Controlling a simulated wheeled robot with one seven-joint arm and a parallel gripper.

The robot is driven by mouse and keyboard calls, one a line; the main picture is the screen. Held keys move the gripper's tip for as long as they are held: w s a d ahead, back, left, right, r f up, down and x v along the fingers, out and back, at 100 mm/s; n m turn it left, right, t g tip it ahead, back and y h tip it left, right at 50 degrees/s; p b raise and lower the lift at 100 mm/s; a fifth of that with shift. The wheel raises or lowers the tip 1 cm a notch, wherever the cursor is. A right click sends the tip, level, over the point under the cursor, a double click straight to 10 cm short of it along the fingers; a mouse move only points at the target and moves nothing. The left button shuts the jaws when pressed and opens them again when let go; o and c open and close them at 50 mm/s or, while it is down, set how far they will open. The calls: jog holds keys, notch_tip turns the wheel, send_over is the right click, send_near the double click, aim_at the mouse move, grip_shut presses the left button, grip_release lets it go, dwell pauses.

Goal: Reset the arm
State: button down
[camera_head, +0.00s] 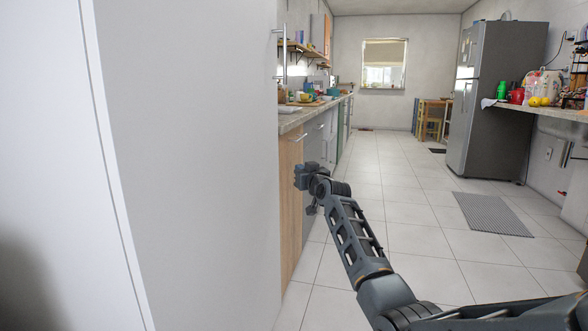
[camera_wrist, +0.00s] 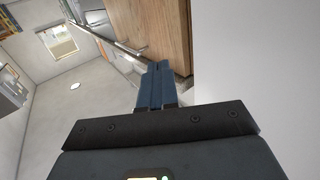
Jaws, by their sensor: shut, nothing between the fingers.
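My dark grey arm reaches forward from the lower right of the head view. My gripper (camera_head: 306,177) is at its far end, in front of the wooden cabinet side (camera_head: 291,200) below the left counter. I cannot tell whether it touches the cabinet. In the wrist view, the two blue fingers of my gripper (camera_wrist: 158,66) lie together with nothing between them, and the wooden panel shows beyond them.
A tall white panel (camera_head: 190,170) fills the left side, close to my arm. The left counter (camera_head: 299,119) carries dishes. A grey fridge (camera_head: 490,95) and a shelf with bottles stand at right. A grey mat (camera_head: 491,213) lies on the tiled floor (camera_head: 400,190), which is mostly clear.

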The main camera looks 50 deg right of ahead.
jog(key=s+d, duration=0.2)
jog(key=s, duration=0.5)
jog(key=shift+s+d+p, duration=0.15)
jog(key=shift+d+p, duration=0.15)
jog(key=shift+d, duration=0.1)
